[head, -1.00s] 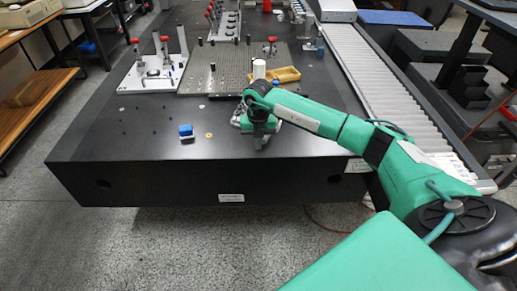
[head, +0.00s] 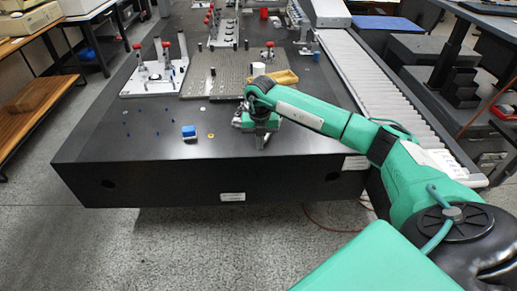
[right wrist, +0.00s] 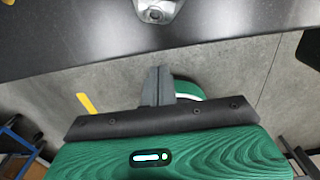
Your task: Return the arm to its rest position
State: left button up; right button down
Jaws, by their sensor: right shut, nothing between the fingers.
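My right arm reaches in from the right side of the head view, green with dark joints. Its gripper (head: 261,140) hangs over the front part of the black granite table (head: 150,172). In the right wrist view the two grey fingers (right wrist: 158,85) are together, with nothing between them. The wrist view shows the table's dark edge at the top and grey floor beyond the fingers. My left gripper is in neither view.
A roller conveyor (head: 370,85) runs along the right.

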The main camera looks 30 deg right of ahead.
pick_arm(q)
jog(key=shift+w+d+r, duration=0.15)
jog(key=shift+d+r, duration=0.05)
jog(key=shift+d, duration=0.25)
pick_arm(e)
notch_tip(320, 180, up, 6)
jog(key=shift+r, duration=0.25)
